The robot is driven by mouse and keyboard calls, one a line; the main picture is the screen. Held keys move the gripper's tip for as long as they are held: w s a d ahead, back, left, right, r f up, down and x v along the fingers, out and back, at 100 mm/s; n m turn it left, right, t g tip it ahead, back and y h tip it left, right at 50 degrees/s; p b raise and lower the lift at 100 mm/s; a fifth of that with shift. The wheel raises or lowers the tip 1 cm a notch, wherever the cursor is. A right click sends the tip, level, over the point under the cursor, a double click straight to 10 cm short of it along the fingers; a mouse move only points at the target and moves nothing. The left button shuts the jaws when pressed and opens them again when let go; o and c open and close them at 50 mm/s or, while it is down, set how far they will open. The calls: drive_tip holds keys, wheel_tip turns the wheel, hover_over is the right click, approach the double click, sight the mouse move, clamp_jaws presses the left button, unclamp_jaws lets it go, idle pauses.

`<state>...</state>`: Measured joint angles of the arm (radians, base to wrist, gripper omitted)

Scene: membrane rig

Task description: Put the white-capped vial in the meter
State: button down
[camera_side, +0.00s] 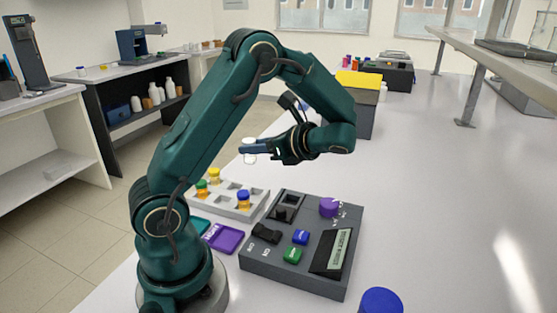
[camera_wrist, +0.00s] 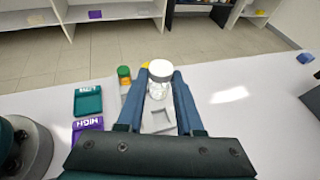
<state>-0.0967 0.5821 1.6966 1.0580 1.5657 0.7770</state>
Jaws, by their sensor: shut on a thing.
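My gripper (camera_side: 262,147) is shut on the white-capped vial (camera_side: 249,157), which has a clear body and hangs about upright in the air. In the wrist view, its white cap (camera_wrist: 161,69) stands between the fingertips (camera_wrist: 161,84). The dark grey meter (camera_side: 262,262) lies on the table below and to the right of the vial in the side view. It has a dark square well (camera_side: 287,207) at its back left, a purple knob (camera_side: 329,207), blue and green buttons and a display. The vial is apart from the meter.
A light grey rack (camera_side: 258,201) holding green-, yellow- and blue-capped vials stands left of the meter. A purple tray (camera_side: 226,240) marked HIGH and a teal tray (camera_wrist: 88,100) lie beside it. A blue-capped object (camera_side: 380,301) stands at the front. The right side of the table is clear.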

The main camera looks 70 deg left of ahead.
sight(297, 204)
drive_tip(key=shift+w+d+f+m+t+y, duration=0.15)
drive_tip(key=shift+w+d+f+m+t, duration=0.35)
drive_tip(key=shift+w+d+f, duration=0.7)
drive_tip(key=shift+w+d+f+m+t+y, duration=0.1)
drive_tip(key=shift+w+d+f+m+t, duration=0.4)
drive_tip(key=shift+w+d+f, duration=0.65)
drive_tip(key=shift+w+d+f+m+t+y, duration=0.15)
drive_tip(key=shift+w+d+f+m+t, duration=0.5)
drive_tip(key=shift+d, duration=0.9)
drive_tip(key=shift+w+f+n, duration=0.15)
drive_tip(key=shift+f, duration=0.55)
drive_tip(key=shift+w+f+n, duration=0.1)
drive_tip(key=shift+f, duration=0.6)
drive_tip(key=shift+c, duration=2.4)
unclamp_jaws()
drive_tip(key=shift+o, duration=0.6)
drive_tip(key=shift+r, duration=3)
